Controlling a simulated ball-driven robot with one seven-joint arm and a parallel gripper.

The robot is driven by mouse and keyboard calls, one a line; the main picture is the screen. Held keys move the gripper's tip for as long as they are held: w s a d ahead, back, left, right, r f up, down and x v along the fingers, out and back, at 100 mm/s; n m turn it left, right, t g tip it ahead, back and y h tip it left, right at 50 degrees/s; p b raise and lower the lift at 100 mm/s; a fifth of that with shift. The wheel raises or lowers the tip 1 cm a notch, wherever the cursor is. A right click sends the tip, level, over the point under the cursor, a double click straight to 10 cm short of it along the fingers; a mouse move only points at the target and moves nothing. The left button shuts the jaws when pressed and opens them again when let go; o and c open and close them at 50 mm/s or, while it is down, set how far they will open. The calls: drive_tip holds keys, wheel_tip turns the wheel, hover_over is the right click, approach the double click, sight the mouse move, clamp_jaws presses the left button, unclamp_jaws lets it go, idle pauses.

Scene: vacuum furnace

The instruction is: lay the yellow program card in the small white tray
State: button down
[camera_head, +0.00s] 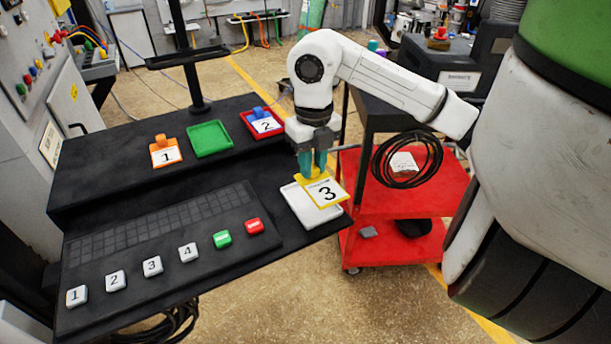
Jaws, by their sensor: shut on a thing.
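The yellow program card (325,191) bears a black 3 on a white face. My gripper (313,172), with teal fingers, is shut on the card's upper left part. The card is tilted over the right part of the small white tray (303,212), which lies at the right end of the black console. The card covers part of the tray. I cannot tell whether the card touches it.
An orange card 1 (166,152), a green tray (210,138) and card 2 in a red tray (263,122) are on the raised shelf. Numbered keys and green (222,239) and red (254,226) buttons are left of the white tray. A red cart (395,205) stands right.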

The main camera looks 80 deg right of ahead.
hover_over(304, 193)
wheel_tip(304, 193, down, 4)
drive_tip(key=shift+a+f+p, duration=0.1)
drive_tip(key=shift+f+p, duration=0.1)
drive_tip(key=shift+p, duration=0.2)
wheel_tip(304, 193, down, 3)
drive_tip(key=shift+p, duration=0.65)
drive_tip(key=shift+f, duration=0.3)
drive_tip(key=shift+f, duration=0.15)
drive_tip(key=c, duration=0.9)
unclamp_jaws()
drive_tip(key=shift+c, duration=0.2)
